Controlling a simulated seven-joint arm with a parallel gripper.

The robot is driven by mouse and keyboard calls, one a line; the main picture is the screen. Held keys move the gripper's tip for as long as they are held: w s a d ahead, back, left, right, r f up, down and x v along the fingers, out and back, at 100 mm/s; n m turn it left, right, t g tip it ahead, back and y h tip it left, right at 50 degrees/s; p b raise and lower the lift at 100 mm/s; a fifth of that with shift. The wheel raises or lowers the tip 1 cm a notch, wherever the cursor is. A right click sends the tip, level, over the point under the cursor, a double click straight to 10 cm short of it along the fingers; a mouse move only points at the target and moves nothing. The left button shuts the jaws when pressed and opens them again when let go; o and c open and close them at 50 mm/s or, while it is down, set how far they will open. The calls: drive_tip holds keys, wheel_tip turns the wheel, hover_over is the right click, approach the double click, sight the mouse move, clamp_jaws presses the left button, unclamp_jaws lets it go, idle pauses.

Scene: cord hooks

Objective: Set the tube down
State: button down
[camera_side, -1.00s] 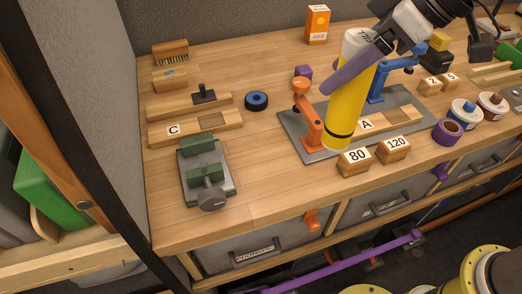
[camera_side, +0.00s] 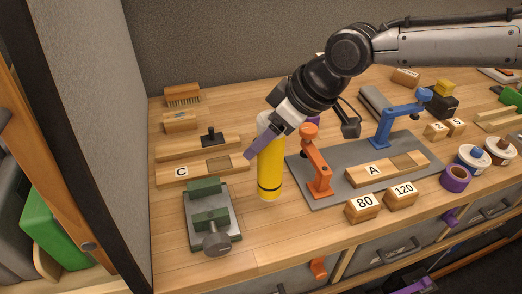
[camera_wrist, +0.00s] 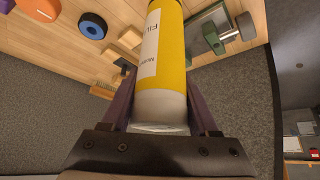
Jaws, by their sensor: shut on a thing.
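The tube is a yellow cylinder (camera_side: 271,165) with a white upper end and a dark band near its foot. It stands about upright between the green vise (camera_side: 211,215) and the orange clamp (camera_side: 317,165). Its foot is at or just above the wooden bench; I cannot tell if it touches. My gripper (camera_side: 266,136) is shut on its upper part, with purple fingers on either side. The wrist view shows the yellow tube (camera_wrist: 172,45) with a white printed label between my fingers (camera_wrist: 160,88). The bench under the foot is hidden.
The grey plate (camera_side: 330,199) right of the tube carries the orange clamp, a blue clamp (camera_side: 383,130) and board A (camera_side: 362,177). Board C (camera_side: 195,171) lies to the left. Blocks 80 (camera_side: 363,209) and 120 (camera_side: 401,196) stand in front. Bare bench lies before the tube.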

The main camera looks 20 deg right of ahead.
drive_tip(key=shift+w+a+f, duration=0.1)
drive_tip(key=shift+f, duration=0.75)
drive_tip(key=shift+w+a+f, duration=0.1)
drive_tip(key=shift+f, duration=0.9)
drive_tip(key=shift+c, duration=0.7)
unclamp_jaws()
drive_tip(key=shift+f, duration=0.1)
approach(261, 154)
drive_tip(key=shift+w+d+f, duration=0.15)
drive_tip(key=shift+w+d, duration=0.65)
drive_tip(key=shift+w, duration=0.05)
